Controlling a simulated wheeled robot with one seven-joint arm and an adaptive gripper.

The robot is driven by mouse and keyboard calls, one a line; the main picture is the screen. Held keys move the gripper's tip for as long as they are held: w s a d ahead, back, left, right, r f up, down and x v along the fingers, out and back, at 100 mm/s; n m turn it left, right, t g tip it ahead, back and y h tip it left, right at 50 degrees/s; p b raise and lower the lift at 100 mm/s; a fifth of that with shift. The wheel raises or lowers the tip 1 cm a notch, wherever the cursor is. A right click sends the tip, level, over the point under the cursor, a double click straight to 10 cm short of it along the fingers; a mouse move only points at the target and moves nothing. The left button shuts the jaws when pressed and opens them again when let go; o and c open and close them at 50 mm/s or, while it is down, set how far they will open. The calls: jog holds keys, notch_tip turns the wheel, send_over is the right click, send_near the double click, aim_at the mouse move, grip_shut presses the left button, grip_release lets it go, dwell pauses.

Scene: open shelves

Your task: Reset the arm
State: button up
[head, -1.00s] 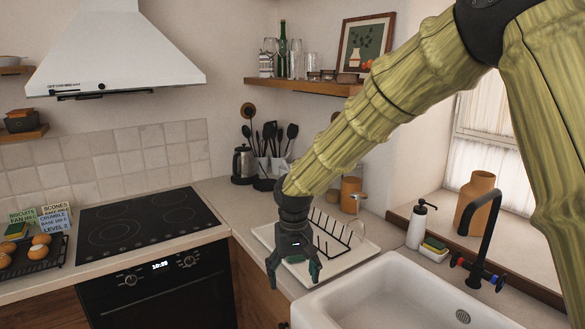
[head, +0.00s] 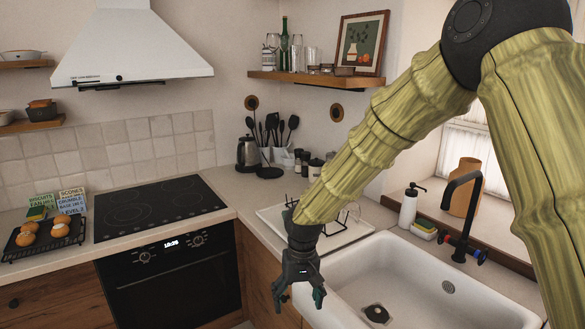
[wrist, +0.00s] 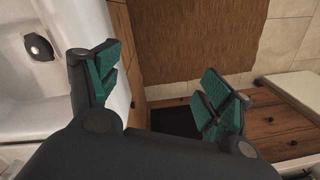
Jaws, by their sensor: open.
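My gripper (head: 298,296) hangs at the end of my arm in the head view, pointing down, in front of the counter edge and at the left edge of the sink. Its fingers are spread apart and nothing is between them. In the wrist view my gripper (wrist: 165,92) shows two green-padded fingers wide apart, with wooden cabinet fronts and floor below them. My arm, with yellow-green ribbed links, comes down from the upper right and covers part of the counter and window.
A white sink (head: 420,280) lies right of my gripper, with a black faucet (head: 462,215) behind it. A dish rack (head: 345,222) stands behind my gripper. The black stove (head: 160,208) and oven are to the left. A wooden shelf (head: 315,83) holds glasses and a bottle.

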jog(key=s+d+f+m+y, duration=0.1)
jog(key=s+d+f, duration=0.3)
jog(key=s+f, duration=0.6)
jog(key=s+d+f+m, duration=0.1)
jog(key=s+d+f, duration=0.4)
jog(key=f, duration=0.9)
jog(key=s+d+f, duration=0.3)
jog(key=s+d, duration=0.1)
jog(key=s, duration=0.3)
jog(key=s+d+f+h, duration=0.1)
jog(key=s+d+f, duration=0.2)
jog(key=s, duration=0.5)
jog(key=s+d+f, duration=0.4)
jog(key=s+d, duration=0.1)
jog(key=s, duration=0.2)
jog(key=shift+s+m+h, duration=0.3)
jog(key=shift+s, duration=0.1)
